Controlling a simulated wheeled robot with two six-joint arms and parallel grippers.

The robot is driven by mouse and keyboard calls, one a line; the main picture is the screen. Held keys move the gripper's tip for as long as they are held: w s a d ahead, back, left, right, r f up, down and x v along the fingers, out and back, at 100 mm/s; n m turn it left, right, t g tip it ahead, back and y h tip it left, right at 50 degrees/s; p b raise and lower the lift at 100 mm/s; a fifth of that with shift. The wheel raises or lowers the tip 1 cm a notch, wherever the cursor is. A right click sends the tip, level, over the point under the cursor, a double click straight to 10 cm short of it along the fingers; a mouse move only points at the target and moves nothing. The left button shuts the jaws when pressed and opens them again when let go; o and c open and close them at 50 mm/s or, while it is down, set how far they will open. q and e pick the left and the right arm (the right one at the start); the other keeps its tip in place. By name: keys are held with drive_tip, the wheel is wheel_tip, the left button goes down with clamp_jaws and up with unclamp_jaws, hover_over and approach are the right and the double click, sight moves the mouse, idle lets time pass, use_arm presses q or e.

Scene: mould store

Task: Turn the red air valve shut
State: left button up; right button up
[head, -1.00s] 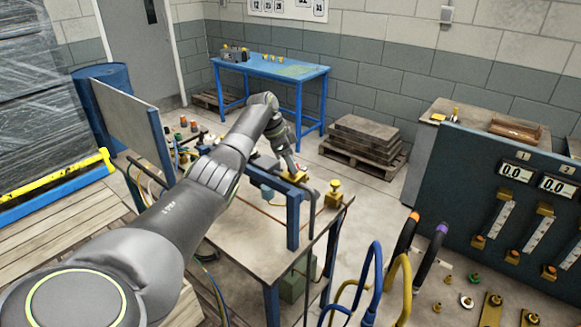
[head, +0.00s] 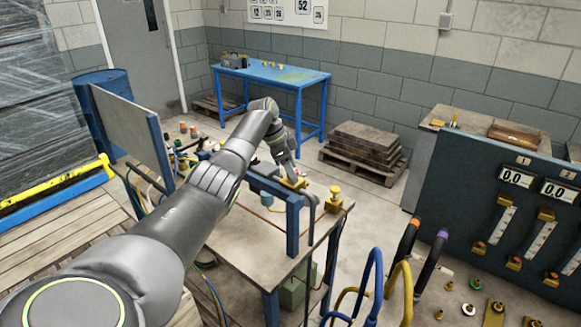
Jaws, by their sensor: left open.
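My left arm reaches in from the lower left over the work table (head: 235,235). My left gripper (head: 291,180) points down and is open at the far right part of the table, beside a blue frame (head: 293,228). A small yellow fitting (head: 297,184) is right at its fingertips. Whether they touch it I cannot tell. A second yellow fitting (head: 335,193) stands just to the right, apart from the gripper. I cannot make out a clearly red valve handle; the gripper and arm may cover it. My right gripper is not in view.
An upright board (head: 130,130) and several small coloured fittings stand at the table's left. Blue and yellow hoses (head: 370,285) rise in front. A dark gauge panel (head: 470,185) stands at the right. A blue bench (head: 270,72) and stacked slabs on a pallet (head: 365,145) are behind.

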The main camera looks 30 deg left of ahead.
use_arm(q)
drive_tip(key=shift+s+a+r, duration=0.1)
drive_tip(key=shift+a+r, duration=0.1)
drive_tip(key=shift+r, duration=0.25)
drive_tip(key=b+v, duration=0.4)
drive_tip(key=v, duration=1.2)
drive_tip(key=shift+r+b, duration=0.2)
drive_tip(key=shift+b, duration=0.2)
drive_tip(key=shift+s+f, duration=0.1)
